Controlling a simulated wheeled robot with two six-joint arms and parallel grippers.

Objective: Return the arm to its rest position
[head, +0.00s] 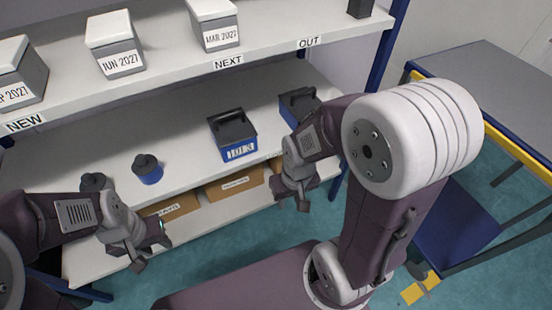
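My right arm rises large on the right side of the head view and bends back toward the shelf. Its gripper (291,196) hangs in front of the lower shelf edge, with its fingers apart and nothing seen between them. My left arm comes in from the left. Its gripper (151,250) is in front of the rack at lower left, fingers apart and empty. The rack (190,110) stands ahead, with labelled boxes on its upper shelf and dark and blue items below.
A blue bin with a dark top (233,135) and a small blue-and-black container (147,169) sit on the middle shelf. Cardboard boxes (232,186) are below. A grey-topped table (490,90) with a yellow edge stands right. Green floor (225,245) shows in front of the rack.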

